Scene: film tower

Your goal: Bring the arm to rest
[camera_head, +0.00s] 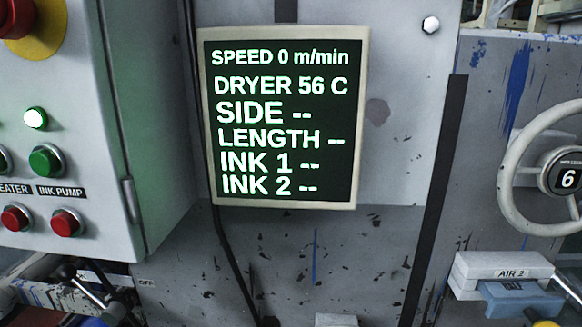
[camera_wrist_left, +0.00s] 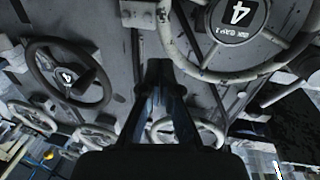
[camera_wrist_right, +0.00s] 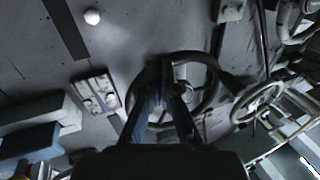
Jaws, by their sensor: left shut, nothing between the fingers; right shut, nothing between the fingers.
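My left gripper (camera_wrist_left: 160,66) shows in the left wrist view with its fingers together and nothing between them. A large pale handwheel marked 4 (camera_wrist_left: 240,14) is beyond it at the upper right, and a darker handwheel (camera_wrist_left: 67,77) is at the left. My right gripper (camera_wrist_right: 163,66) shows in the right wrist view, also shut and empty. A dark handwheel (camera_wrist_right: 212,85) lies behind its fingers; I cannot tell the distance between them. Neither gripper can be made out in the head view.
In the head view a display screen (camera_head: 283,122) reads speed 0 m/min and dryer 56 C. A button panel (camera_head: 80,130) stands at the left. A handwheel marked 6 (camera_head: 563,178) and an AIR 2 block (camera_head: 503,266) are at the right. More handwheels crowd both wrist views.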

